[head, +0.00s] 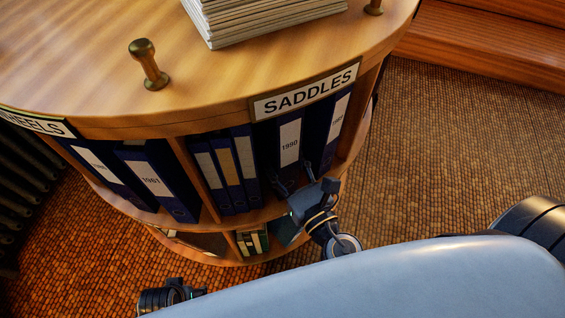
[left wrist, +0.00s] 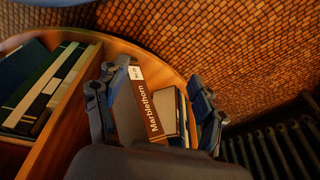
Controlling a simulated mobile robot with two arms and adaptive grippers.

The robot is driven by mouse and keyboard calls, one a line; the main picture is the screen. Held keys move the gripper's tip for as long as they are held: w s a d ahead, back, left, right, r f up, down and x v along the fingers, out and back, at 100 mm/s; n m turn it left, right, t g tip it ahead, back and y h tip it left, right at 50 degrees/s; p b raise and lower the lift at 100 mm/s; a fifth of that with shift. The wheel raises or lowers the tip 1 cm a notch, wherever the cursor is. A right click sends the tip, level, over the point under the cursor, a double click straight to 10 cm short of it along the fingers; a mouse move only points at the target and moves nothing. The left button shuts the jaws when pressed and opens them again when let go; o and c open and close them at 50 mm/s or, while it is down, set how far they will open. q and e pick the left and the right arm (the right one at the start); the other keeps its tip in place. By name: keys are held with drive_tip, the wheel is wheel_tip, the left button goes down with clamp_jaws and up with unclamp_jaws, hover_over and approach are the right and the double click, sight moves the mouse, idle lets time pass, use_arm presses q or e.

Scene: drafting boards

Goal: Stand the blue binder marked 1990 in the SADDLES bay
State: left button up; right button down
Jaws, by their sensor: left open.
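The blue binder marked 1990 (head: 289,143) stands upright in the SADDLES bay, under the SADDLES sign (head: 305,91) in the head view. My right gripper (head: 294,179) is at the low front of this binder, with its fingers apart near the two sides of the spine. I cannot tell whether they press on it. My left gripper (head: 184,291) is low at the left, partly cut off by my body. In the left wrist view its jaws (left wrist: 155,105) are open, with a brown Marblethorn book (left wrist: 138,110) showing between them; contact cannot be judged.
Several blue binders (head: 225,170) stand left of the 1990 binder, and another (head: 336,117) stands to its right. A divider (head: 195,175) separates the bay holding the 1961 binder (head: 152,180). Lower-shelf books (left wrist: 40,85) show in the wrist view. A radiator (head: 25,180) stands left.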

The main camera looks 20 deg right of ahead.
use_arm(q)
drive_tip(key=shift+w+r, duration=0.25)
drive_tip(key=shift+r, duration=0.6)
use_arm(e)
drive_tip(key=shift+f, duration=0.1)
drive_tip(key=c, duration=0.9)
unclamp_jaws()
drive_tip(key=shift+f, duration=0.15)
drive_tip(key=shift+c, duration=0.2)
use_arm(q)
drive_tip(key=shift+r, duration=0.1)
